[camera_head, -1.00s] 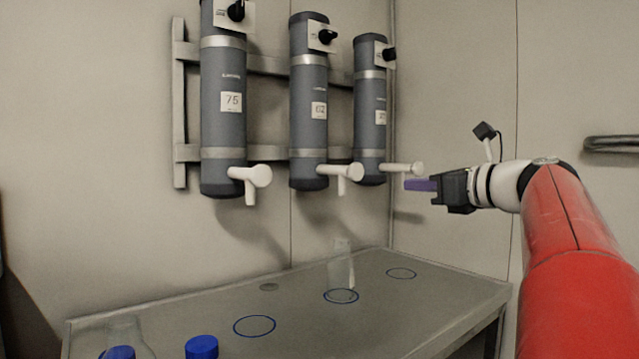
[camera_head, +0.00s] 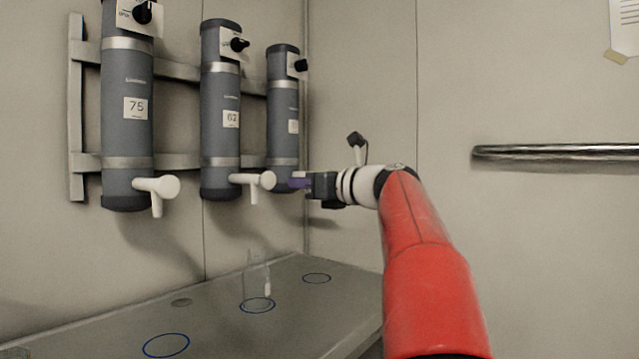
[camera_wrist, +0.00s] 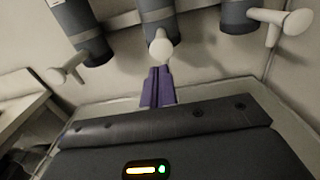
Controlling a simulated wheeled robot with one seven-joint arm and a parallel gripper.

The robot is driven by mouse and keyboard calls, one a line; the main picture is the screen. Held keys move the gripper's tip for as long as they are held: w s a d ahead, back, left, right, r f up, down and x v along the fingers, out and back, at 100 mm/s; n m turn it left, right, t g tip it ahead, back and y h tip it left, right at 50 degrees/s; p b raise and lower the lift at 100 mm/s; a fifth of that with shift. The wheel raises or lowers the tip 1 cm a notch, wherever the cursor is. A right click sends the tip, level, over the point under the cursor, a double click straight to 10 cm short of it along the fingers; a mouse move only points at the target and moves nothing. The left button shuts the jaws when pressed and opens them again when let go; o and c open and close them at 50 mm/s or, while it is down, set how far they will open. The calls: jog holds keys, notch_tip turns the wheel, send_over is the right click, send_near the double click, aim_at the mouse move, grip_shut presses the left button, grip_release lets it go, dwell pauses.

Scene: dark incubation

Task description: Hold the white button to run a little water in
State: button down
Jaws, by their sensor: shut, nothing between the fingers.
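Three grey cylinders hang on the wall, each with a white tap and round button at its bottom. My gripper (camera_head: 296,183), with purple fingers, is shut and empty. In the head view its tips are just right of the middle white button (camera_head: 268,180). In the wrist view the fingers (camera_wrist: 158,88) point at the middle button (camera_wrist: 160,50); I cannot tell whether they touch it. The left button (camera_head: 171,187) stands clear. The right tap is hidden behind my gripper in the head view; its button (camera_wrist: 298,20) shows in the wrist view. A clear flask (camera_head: 257,275) stands below the middle tap.
The grey table (camera_head: 215,318) has blue rings (camera_head: 166,345), and the flask stands in one. Black knobs (camera_head: 240,44) sit high on the cylinders. A metal rail (camera_head: 560,153) runs along the right wall. Space between gripper and table is free.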

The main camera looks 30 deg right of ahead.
aim_at(269, 181)
jog(key=x, duration=0.6)
jog(key=shift+w+p, duration=0.15)
jog(key=shift+p, duration=0.15)
